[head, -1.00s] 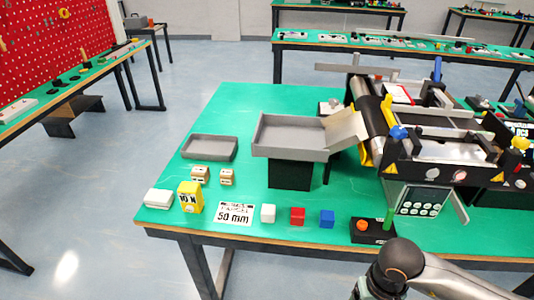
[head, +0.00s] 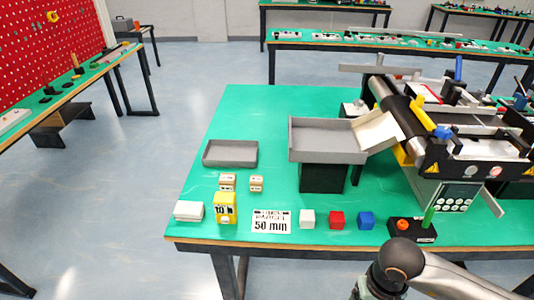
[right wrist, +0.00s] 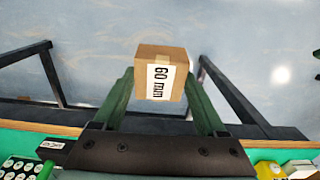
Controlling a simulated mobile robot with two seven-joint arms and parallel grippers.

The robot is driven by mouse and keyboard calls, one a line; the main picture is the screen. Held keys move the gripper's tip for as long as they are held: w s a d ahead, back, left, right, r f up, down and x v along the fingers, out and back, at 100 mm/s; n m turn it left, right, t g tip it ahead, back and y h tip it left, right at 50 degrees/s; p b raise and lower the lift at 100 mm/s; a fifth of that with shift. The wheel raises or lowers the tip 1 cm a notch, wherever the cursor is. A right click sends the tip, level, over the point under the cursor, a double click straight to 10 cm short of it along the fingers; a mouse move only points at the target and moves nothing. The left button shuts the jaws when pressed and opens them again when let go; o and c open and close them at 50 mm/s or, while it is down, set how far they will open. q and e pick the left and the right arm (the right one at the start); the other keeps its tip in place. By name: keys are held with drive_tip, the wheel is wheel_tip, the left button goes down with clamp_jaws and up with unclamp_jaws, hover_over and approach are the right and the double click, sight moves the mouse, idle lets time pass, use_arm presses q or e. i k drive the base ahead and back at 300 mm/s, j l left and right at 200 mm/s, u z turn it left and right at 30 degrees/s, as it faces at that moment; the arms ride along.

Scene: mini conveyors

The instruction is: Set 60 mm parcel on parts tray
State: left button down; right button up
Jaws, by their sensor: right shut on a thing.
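The brown cardboard parcel (right wrist: 150,62) with a white "60 mm" label shows in the right wrist view. My right gripper (right wrist: 163,88) is shut on it, one green finger on each side, and holds it over the floor off the table's edge. A shallow grey tray (head: 230,163), which looks like the parts tray, lies empty on the green table at the left in the head view. The parcel and right gripper are outside the head view. My left gripper is not in view.
A larger raised grey tray (head: 325,156) stands below the conveyor chute (head: 380,130). Small cartons (head: 227,183), a yellow block (head: 225,209), a white box (head: 188,211), a "50 mm" sign (head: 271,221) and coloured cubes (head: 337,220) line the table's front. A black button box (head: 425,232) stands right.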

sight(231, 156)
drive_tip(key=j+z, duration=0.4)
drive_tip(key=j, duration=1.95)
drive_tip(key=i+j, duration=0.15)
drive_tip(key=j, duration=0.25)
drive_tip(key=i+j+z, duration=0.15)
drive_tip(key=j, duration=0.2)
drive_tip(key=i+j, duration=0.1)
drive_tip(key=j, duration=0.3)
drive_tip(key=i+j+z, duration=0.1)
drive_tip(key=j, duration=0.3)
